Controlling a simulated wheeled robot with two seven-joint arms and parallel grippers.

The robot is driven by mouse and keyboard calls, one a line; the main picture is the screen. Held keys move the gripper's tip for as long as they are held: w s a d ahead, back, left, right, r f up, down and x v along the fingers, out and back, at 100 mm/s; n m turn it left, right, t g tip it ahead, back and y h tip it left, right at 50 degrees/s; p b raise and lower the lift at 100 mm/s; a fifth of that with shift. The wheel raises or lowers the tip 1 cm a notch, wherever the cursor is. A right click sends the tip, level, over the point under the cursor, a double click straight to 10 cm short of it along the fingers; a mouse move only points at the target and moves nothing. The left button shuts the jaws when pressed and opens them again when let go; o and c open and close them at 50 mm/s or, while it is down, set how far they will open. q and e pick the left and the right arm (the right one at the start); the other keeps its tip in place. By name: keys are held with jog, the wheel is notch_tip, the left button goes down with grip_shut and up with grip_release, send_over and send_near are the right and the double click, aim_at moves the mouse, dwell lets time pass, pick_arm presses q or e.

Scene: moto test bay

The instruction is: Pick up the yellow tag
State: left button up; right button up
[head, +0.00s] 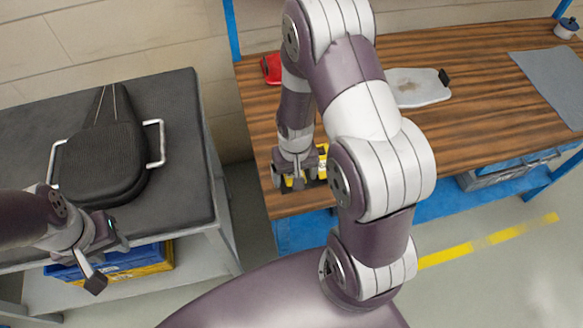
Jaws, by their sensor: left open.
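The yellow tag (322,165) lies near the front left corner of the wooden workbench, partly hidden. My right gripper (297,180) points down over it, with yellow showing beside and between its fingers. Whether the fingers touch or grip the tag cannot be told. My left gripper (108,260) is at the lower left, open and empty, in front of the dark table's front edge and well away from the tag.
A black motorcycle seat (103,160) with metal side rails lies on the dark table (185,100). The wooden workbench (470,60) carries a red object (271,68), a white panel (415,88), a grey mat (555,80) and a small pot (566,27). Blue and yellow crates (140,258) sit below the dark table.

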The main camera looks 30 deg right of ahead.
jog(key=shift+d+f, duration=0.1)
jog(key=shift+d, duration=0.15)
jog(key=shift+f, duration=0.1)
dwell(0.3)
jog(key=shift+a, duration=0.1)
jog(key=c, duration=1.1)
